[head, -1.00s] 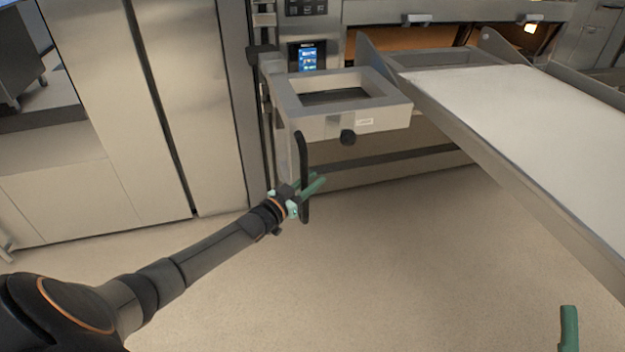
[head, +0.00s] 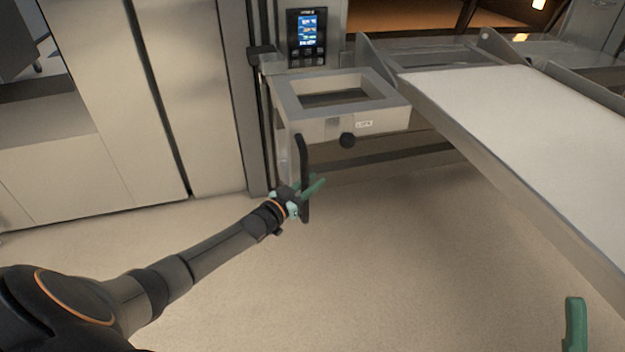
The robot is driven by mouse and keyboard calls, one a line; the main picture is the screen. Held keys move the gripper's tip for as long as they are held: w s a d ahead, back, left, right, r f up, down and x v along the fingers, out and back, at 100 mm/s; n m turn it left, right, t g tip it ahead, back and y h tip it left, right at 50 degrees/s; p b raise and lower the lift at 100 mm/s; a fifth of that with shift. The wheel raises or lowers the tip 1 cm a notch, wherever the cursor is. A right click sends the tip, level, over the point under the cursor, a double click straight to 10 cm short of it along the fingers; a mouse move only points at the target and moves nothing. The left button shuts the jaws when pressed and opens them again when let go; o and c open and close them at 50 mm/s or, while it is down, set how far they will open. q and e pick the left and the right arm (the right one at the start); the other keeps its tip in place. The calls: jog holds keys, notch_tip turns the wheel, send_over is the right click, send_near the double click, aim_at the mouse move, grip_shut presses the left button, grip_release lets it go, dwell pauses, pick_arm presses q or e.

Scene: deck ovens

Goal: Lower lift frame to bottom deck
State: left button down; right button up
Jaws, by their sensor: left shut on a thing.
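The grey steel lift frame (head: 290,95) sits in the centre of the head view, beside a vertical rail (head: 262,130). My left gripper (head: 307,190), with green fingers, is shut on the lower part of this handle. A green finger of my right gripper (head: 575,322) shows at the bottom right edge. The rest of that gripper is out of view.
A loader with a pale belt (head: 510,115) slopes across the right side, joined to the frame. A lit control panel (head: 306,37) and a glowing oven opening (head: 405,14) are behind. Steel cabinets (head: 185,90) stand at the left. The floor (head: 370,260) below is clear.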

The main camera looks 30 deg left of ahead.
pick_arm(q)
jog(key=shift+d+f, duration=0.1)
jog(key=shift+f, duration=0.7)
pick_arm(e)
jog(key=shift+a+f, duration=0.1)
jog(key=shift+f, duration=0.45)
pick_arm(q)
jog(key=shift+r, duration=0.2)
pick_arm(e)
jog(key=shift+w, duration=0.1)
pick_arm(q)
jog(key=c, duration=1)
grip_release()
jog(key=shift+s+r, duration=0.1)
pick_arm(e)
jog(key=shift+r, duration=0.1)
